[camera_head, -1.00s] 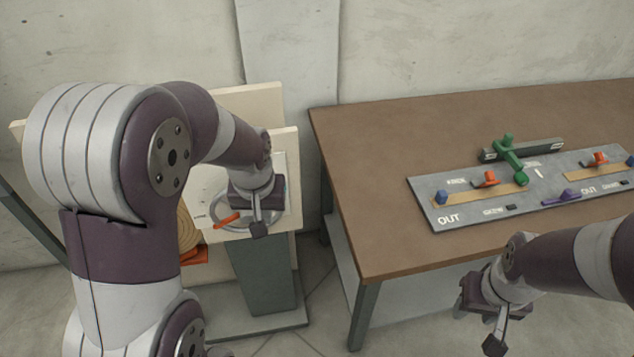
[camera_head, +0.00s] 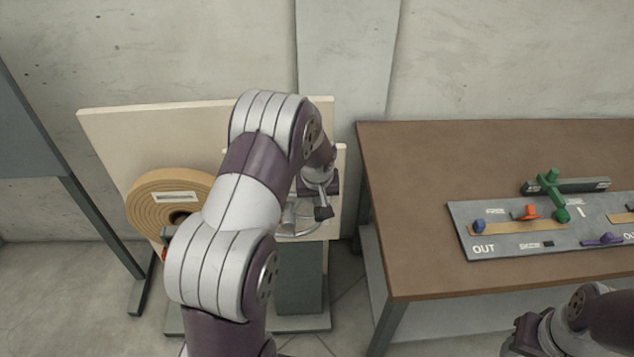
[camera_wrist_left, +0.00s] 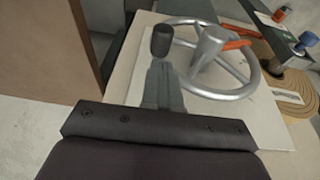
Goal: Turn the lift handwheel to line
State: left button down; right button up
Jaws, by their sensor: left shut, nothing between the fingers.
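The grey lift handwheel (camera_wrist_left: 243,90) has a rim, spokes and a raised hub; an orange-red bar (camera_wrist_left: 232,45) shows beside the hub in the left wrist view. In the head view my left arm covers much of the wheel, leaving part of its rim (camera_head: 300,234) in sight. My left gripper (camera_wrist_left: 162,42) is shut and empty, its dark fingertips beside the hub at the rim's left side. In the head view the left gripper (camera_head: 323,212) is at the wheel's right side. I cannot tell whether it touches the rim. My right gripper (camera_head: 523,338) is partly cut off below.
A tan spiral coil (camera_head: 150,205) stands left of my left arm, before a cream board (camera_head: 120,130). A brown table (camera_head: 420,185) at the right bears a grey panel (camera_head: 515,247) with coloured knobs and a green lever (camera_head: 552,192). Concrete wall stands behind.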

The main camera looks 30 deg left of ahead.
pick_arm(q)
jog(key=shift+w+f, duration=0.1)
jog(key=shift+f, duration=0.45)
jog(key=shift+f, duration=0.1)
jog(key=shift+w+d+f+b, duration=0.1)
jog(key=shift+d+f+b, duration=0.1)
jog(key=shift+f+b, duration=0.35)
jog(key=shift+w+d+f+b, duration=0.1)
jog(key=shift+d+f+b, duration=0.1)
jog(key=shift+f+b, duration=0.3)
jog(key=shift+s+d+r, duration=0.1)
jog(key=shift+d+r, duration=0.05)
jog(key=shift+r, duration=0.05)
